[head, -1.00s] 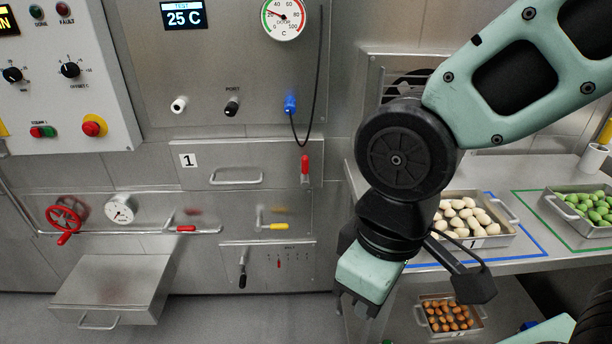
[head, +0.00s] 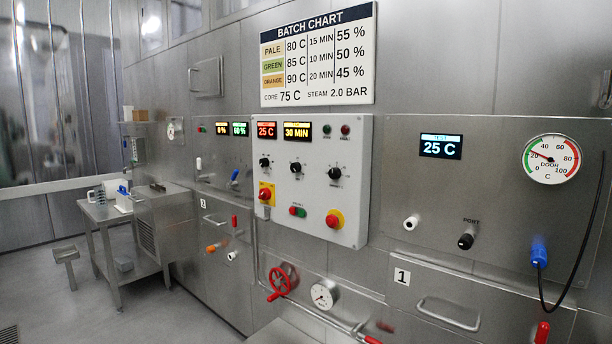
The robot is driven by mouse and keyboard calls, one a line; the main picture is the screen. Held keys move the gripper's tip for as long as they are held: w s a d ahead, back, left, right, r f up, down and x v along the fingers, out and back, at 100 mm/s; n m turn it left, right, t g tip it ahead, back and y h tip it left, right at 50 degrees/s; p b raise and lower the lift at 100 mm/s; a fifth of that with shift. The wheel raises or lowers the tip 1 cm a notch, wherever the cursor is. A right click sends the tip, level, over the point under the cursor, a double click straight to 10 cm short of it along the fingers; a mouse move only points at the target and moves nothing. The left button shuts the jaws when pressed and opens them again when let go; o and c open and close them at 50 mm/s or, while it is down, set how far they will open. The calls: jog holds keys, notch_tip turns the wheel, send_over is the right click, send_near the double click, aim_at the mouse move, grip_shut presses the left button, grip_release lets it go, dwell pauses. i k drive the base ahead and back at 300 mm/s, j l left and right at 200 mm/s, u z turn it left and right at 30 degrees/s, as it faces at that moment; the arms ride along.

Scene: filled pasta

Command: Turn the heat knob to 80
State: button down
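The white control panel (head: 312,180) is on the steel wall in the middle of the head view. It carries three small black knobs: a left knob (head: 265,162), a middle knob (head: 295,167) and a right knob (head: 334,173). Their labels are too small to read, so I cannot tell which is the heat knob or its setting. Above them are a red display (head: 267,131) reading 25 C and a yellow display (head: 297,131) reading 30 MIN. My gripper is out of view.
The batch chart (head: 318,55) above the panel lists PALE 80 C, GREEN 85 C and ORANGE 90 C. A red emergency button (head: 334,219) and a red-yellow switch (head: 266,194) sit low on the panel. A red handwheel (head: 282,281) sticks out below. Floor at left is partly open.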

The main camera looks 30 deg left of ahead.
aim_at(264, 163)
jog(key=u, duration=1.35)
jog(key=i, duration=0.1)
